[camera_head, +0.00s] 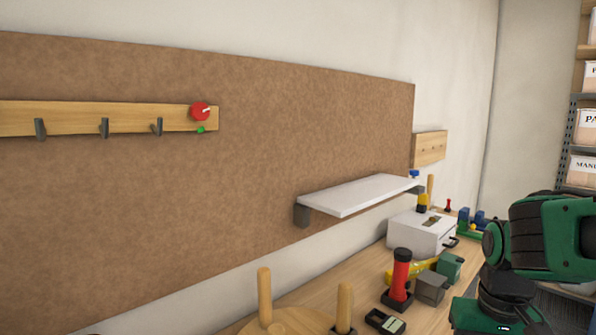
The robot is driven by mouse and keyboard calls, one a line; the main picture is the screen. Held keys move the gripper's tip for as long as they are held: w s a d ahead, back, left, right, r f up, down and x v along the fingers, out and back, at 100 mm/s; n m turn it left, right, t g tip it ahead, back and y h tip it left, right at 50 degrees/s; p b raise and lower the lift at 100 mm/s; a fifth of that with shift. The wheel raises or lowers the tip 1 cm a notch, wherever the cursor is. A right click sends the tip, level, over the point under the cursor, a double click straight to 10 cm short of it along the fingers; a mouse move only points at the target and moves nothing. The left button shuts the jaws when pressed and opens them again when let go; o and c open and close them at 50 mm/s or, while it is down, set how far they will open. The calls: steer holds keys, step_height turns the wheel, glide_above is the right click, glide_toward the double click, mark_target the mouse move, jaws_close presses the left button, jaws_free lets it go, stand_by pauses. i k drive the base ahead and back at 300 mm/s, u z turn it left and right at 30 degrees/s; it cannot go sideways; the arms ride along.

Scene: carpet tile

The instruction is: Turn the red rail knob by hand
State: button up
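The red rail knob (200,112) is a round red disc with a short white pointer mark. It sits at the right end of a wooden rail (75,117) fixed to a brown board. A small green mark (200,130) lies just below the knob. Part of my green and black arm shows at the lower right, far from the knob. My gripper's fingers cannot be made out in this view. Nothing touches the knob.
Several dark hooks (104,128) stick out from the rail left of the knob. A white shelf (358,194) juts from the board (290,130). The bench (345,280) below holds a white box (420,233), a red cylinder (401,270) and wooden pegs (264,295). Shelving stands at right.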

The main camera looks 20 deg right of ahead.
mark_target(199, 111)
steer(key=u, duration=0.05)
steer(key=k, duration=1)
steer(key=u, duration=1.35)
steer(key=i, duration=0.55)
steer(key=z, duration=1.05)
